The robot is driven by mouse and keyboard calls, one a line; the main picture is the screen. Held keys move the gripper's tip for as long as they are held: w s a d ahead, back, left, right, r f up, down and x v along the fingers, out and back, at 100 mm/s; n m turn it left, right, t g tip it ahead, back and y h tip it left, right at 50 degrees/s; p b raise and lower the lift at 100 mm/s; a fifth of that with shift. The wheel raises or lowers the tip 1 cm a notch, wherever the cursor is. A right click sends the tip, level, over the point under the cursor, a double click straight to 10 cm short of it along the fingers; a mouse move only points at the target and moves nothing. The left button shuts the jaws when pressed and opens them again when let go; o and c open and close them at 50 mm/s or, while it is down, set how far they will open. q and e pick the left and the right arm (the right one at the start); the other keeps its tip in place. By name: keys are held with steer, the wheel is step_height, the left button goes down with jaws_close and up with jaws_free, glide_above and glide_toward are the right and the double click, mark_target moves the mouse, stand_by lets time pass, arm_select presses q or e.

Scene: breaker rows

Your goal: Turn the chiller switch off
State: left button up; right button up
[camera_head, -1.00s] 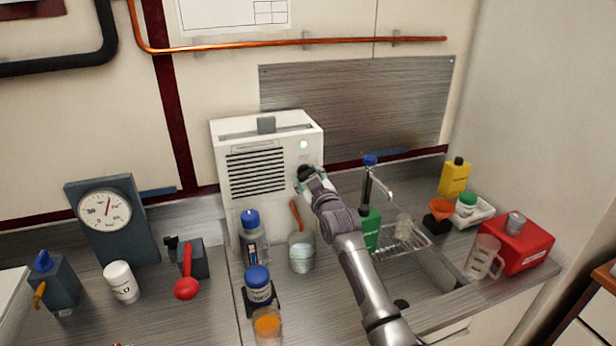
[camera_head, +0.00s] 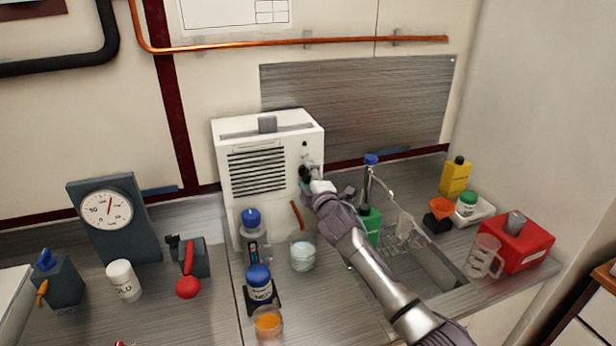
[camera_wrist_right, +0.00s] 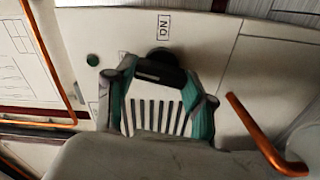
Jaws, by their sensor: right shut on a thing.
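The chiller (camera_head: 262,195) is a white box with a slatted vent, standing against the wall at the back of the counter. Its black switch knob (camera_head: 304,172) is on the right of the front face, mostly hidden by my gripper. Above it the indicator light (camera_head: 304,144) looks dark; it is dull green in the wrist view (camera_wrist_right: 92,60). My right gripper (camera_head: 311,181) is shut on the knob. In the wrist view its teal-edged fingers (camera_wrist_right: 160,95) close around the black knob (camera_wrist_right: 162,56), beside an "ON" label (camera_wrist_right: 164,24). My left gripper is out of view.
A blue-capped bottle (camera_head: 252,235) and a glass beaker (camera_head: 302,255) stand in front of the chiller. A green bottle (camera_head: 371,225) and a sink (camera_head: 425,270) lie right of it. A copper pipe (camera_head: 300,42) runs along the wall above.

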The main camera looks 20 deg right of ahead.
steer(key=shift+f+n, duration=0.15)
steer(key=shift+n, duration=1.05)
steer(key=o, duration=1.2)
steer(key=shift+c, duration=0.2)
steer(key=s, duration=1.2)
steer(key=shift+d, duration=0.2)
